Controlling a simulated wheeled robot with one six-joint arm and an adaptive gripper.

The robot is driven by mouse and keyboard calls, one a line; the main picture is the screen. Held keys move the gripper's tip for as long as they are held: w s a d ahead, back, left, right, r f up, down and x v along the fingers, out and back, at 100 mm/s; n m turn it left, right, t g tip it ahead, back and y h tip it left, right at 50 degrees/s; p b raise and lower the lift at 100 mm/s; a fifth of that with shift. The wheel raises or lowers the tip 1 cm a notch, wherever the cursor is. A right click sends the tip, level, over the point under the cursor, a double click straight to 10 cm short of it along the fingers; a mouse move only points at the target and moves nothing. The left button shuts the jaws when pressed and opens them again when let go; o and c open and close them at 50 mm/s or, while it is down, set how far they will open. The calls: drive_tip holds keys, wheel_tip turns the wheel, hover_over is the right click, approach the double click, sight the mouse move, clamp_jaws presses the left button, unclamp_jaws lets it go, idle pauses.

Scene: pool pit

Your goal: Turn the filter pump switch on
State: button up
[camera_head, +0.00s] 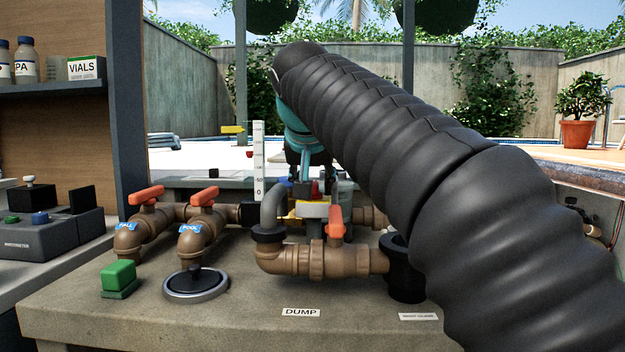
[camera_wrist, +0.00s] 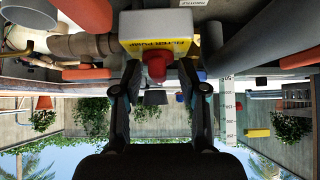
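The filter pump switch is a pale box (camera_wrist: 131,27) with a yellow "FILTER PUMP" label and a red knob (camera_wrist: 156,66), upside down in the wrist view. In the head view the box (camera_head: 314,210) stands behind the grey and brown pipes, and its red knob (camera_head: 316,188) shows only in part. My gripper (camera_wrist: 159,72) is open, with one finger on each side of the red knob and visible gaps between. The knob's exact setting cannot be told.
Brown pipes with orange valve handles (camera_head: 146,194) (camera_head: 336,222) stand in front and to the left. A white scale (camera_head: 259,160) rises left of the gripper. A green block (camera_head: 118,275), a round black-and-silver fitting (camera_head: 196,284) and a "DUMP" label (camera_head: 300,312) lie on the slab.

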drive_tip(key=shift+s+r, duration=0.1)
drive_tip(key=shift+r, duration=0.15)
drive_tip(key=shift+s+r, duration=0.35)
drive_tip(key=shift+r, duration=0.1)
drive_tip(key=v, duration=1)
drive_tip(key=shift+s+r, duration=0.15)
drive_tip(key=shift+s, duration=0.25)
